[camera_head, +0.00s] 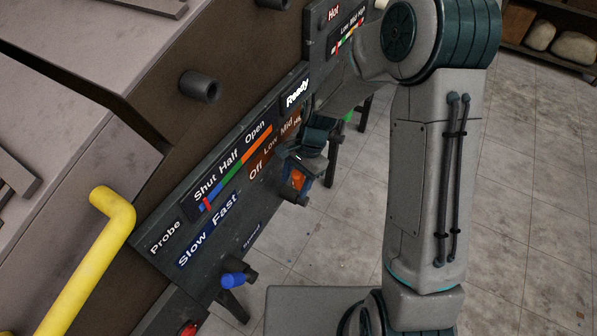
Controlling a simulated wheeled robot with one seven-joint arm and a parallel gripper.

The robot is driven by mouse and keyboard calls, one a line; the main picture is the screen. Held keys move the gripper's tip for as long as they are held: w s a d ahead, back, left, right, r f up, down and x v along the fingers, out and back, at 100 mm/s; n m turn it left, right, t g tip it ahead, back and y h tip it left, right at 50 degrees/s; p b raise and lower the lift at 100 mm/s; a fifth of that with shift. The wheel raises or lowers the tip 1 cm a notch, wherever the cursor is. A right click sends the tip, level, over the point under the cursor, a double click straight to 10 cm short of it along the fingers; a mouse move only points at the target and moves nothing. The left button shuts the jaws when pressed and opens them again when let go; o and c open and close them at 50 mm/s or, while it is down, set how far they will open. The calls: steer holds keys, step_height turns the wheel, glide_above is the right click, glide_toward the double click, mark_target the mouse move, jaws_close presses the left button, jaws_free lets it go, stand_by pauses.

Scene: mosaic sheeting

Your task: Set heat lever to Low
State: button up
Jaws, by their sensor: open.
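The dark control panel (222,222) runs diagonally across the camera_head view. It carries a heat scale reading Off, Low, Mid and a partly covered High label (272,146). An orange handle (297,180), which looks like the heat lever, shows just below this scale, around Low to Mid. My gripper (304,170) is at the panel, open, with its fingers close around or beside the orange handle. Contact cannot be told. The arm and gripper hide part of the panel and the lever's base.
A blue handle (233,280) sticks out lower on the panel, below the Slow/Fast label (207,230). A green handle (348,116) shows behind my gripper. A yellow bent pipe (95,255) stands at left. Tiled floor (530,190) is clear at right.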

steer(key=v, duration=1.3)
steer(key=shift+r, duration=0.3)
steer(key=shift+s, duration=0.1)
steer(key=s+d+r+n+t+h, duration=0.1)
steer(key=s+d+r+n+t, duration=0.1)
steer(key=s+d, duration=0.4)
steer(key=s+d+r+n+t+h, duration=0.2)
steer(key=s+d+r+n, duration=0.3)
steer(key=s, duration=0.5)
steer(key=shift+s+d+r+n+t, duration=0.2)
steer(key=shift+d+r+n+t, duration=0.1)
steer(key=shift+d+n+t, duration=0.55)
